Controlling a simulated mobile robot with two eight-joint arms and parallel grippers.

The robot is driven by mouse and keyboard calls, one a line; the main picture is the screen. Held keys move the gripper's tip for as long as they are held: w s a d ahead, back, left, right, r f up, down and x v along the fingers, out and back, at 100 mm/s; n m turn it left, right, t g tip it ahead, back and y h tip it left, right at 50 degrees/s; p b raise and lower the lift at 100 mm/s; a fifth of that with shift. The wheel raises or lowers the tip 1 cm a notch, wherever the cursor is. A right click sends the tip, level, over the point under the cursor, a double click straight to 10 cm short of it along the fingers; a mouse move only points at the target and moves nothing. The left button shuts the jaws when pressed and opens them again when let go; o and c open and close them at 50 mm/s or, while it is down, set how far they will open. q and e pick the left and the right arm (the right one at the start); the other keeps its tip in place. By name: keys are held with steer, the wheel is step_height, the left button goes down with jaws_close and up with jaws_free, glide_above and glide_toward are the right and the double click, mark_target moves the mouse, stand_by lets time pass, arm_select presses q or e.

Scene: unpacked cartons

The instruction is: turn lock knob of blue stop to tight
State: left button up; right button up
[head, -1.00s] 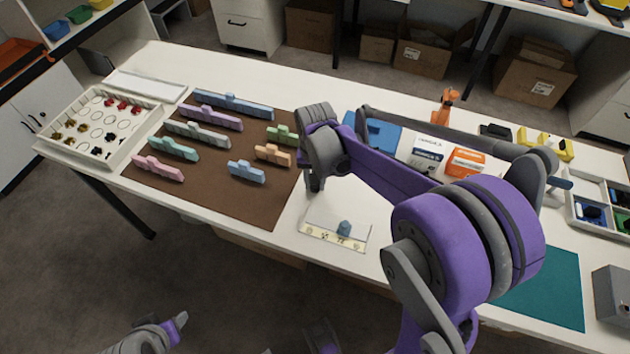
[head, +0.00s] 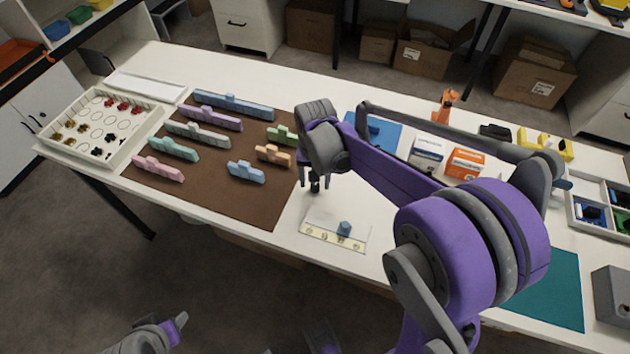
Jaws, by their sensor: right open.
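A small blue block (head: 344,228), which looks like the blue stop, sits on a pale plate (head: 322,219) near the table's front edge. The plate has a cream strip with several round marks along its front. The lock knob is too small to make out, so I cannot tell how it is turned. My right gripper (head: 315,186) points down, open and empty, behind and left of the blue block, apart from it.
A brown mat (head: 215,188) with several coloured stepped blocks lies left of the plate. A white tray (head: 112,160) of small parts stands far left. Small boxes (head: 465,162) and a blue mat (head: 388,138) lie behind my right arm. A teal mat (head: 550,290) lies right.

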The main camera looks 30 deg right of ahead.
mark_target(315, 185)
step_height(315, 185, up, 10)
steer(key=p, duration=0.1)
steer(key=shift+f, duration=0.1)
stand_by(0.5)
steer(key=s+a+n+t+p, duration=0.2)
steer(key=s+a+n, duration=0.1)
steer(key=s, duration=0.5)
steer(key=s+a+n+t+p, duration=0.3)
steer(key=s+n, duration=0.1)
steer(key=s, duration=0.3)
steer(key=shift+s+a, duration=0.35)
steer(key=shift+a, duration=0.05)
steer(key=shift+c, duration=0.3)
